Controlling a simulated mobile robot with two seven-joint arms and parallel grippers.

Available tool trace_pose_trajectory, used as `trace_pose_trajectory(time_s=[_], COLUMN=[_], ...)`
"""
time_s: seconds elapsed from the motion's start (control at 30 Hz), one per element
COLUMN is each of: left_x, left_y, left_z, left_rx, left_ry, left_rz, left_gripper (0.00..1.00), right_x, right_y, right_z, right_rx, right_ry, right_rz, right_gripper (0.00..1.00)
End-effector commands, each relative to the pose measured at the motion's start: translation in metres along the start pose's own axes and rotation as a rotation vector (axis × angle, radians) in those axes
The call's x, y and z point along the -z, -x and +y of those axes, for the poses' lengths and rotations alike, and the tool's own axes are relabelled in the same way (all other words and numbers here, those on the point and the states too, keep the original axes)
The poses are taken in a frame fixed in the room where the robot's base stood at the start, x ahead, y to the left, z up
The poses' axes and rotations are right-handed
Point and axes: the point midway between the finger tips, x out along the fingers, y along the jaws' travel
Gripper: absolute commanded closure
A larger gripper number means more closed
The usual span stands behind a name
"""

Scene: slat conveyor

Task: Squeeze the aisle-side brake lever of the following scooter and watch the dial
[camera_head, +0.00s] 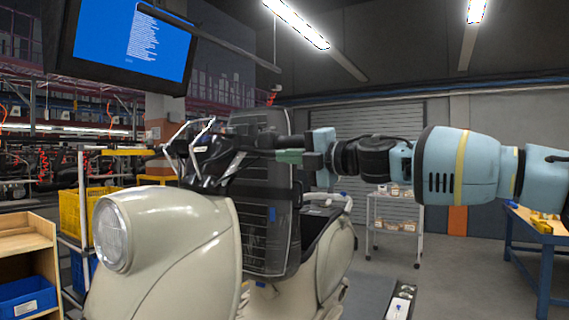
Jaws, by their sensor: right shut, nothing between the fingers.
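A cream scooter (175,245) stands upright in front of me, its round headlight facing the lower left. Its dark handlebar (215,155) carries a small clear screen. A dark handlebar grip (268,142) points right, toward my arm. I cannot make out the brake lever apart from the grip and my fingers. My right gripper (292,156) comes in from the right at the grip's outer end, shut with nothing held. Whether it touches the grip or lever is unclear. No dial can be made out. My left gripper is not in view.
A monitor (130,45) with a blue screen hangs at upper left. A yellow crate (85,212) and a wooden shelf (25,245) with a blue bin stand left. A white wire cart (395,222) and blue workbench (540,240) stand right. The floor between them looks clear.

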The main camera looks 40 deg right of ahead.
Motion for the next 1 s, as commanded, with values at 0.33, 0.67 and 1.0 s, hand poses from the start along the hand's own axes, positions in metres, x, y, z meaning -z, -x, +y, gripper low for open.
trace_pose_trajectory(time_s=[0.33, 0.67, 1.0], left_x=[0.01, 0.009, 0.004], left_y=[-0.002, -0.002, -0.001], left_z=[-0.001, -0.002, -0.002], left_rx=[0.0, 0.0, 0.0], left_ry=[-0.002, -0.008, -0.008], left_rz=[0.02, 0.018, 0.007], left_gripper=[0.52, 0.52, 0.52], right_x=[-0.026, -0.027, -0.028], right_y=[0.005, 0.005, 0.005], right_z=[-0.003, -0.003, -0.002], right_rx=[-0.016, -0.017, -0.017], right_ry=[-0.003, -0.002, -0.002], right_rz=[0.048, 0.045, 0.043], right_gripper=[1.0, 1.0, 1.0])
